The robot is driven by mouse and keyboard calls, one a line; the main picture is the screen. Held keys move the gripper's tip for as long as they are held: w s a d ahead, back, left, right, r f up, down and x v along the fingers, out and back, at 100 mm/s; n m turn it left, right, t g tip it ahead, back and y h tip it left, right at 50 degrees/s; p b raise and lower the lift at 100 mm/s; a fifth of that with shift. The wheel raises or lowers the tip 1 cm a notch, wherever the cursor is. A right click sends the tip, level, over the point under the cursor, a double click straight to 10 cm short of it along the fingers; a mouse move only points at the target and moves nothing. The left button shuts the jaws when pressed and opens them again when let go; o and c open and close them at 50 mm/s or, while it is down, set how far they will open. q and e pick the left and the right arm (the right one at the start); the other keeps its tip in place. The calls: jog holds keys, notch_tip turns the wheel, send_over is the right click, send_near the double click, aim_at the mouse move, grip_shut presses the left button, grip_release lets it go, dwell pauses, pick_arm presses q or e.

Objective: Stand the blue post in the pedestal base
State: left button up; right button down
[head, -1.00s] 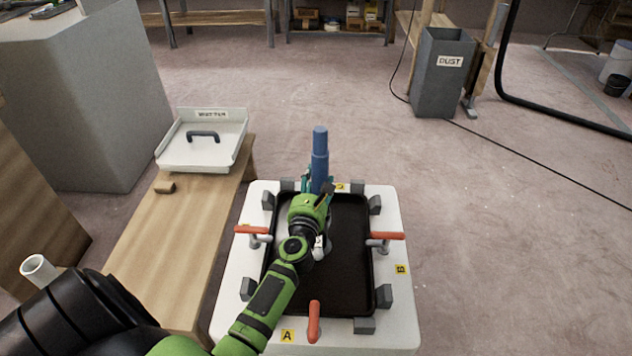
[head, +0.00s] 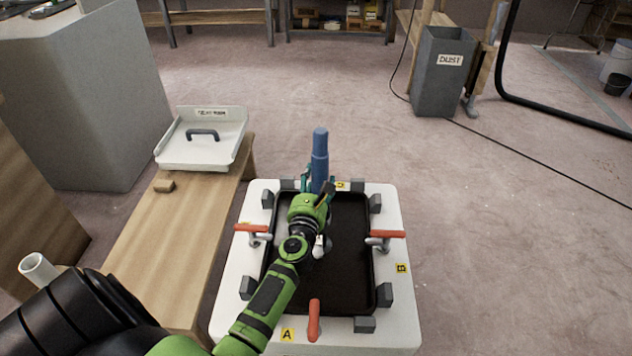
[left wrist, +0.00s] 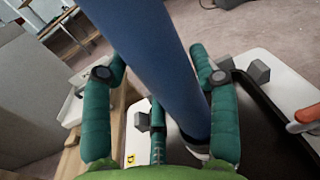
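The blue post (head: 320,160) stands upright in the head view, above the far end of a white stand with a black tray. It has a narrower upper part. My left gripper (head: 318,186) is at its lower part, and its teal fingers flank it. In the left wrist view the post (left wrist: 155,55) runs between the fingers, whose tips bend in against its sides. The post's lower end is partly hidden near a pale ring-like part (left wrist: 198,152). I cannot tell whether it is seated in anything. I cannot surely pick out the pedestal base. My right gripper is not in view.
The white stand (head: 228,300) carries the black tray (head: 350,275), grey blocks and orange-handled clamps (head: 387,234) around it. A wooden bench (head: 175,235) at left holds a white tray (head: 180,155) with a dark handle. A grey dust bin (head: 437,85) stands behind.

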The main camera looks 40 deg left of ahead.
pick_arm(q)
jog(key=shift+o, duration=0.4)
jog(key=shift+s+f, duration=0.1)
jog(key=shift+s, duration=0.05)
jog(key=v, duration=1.2)
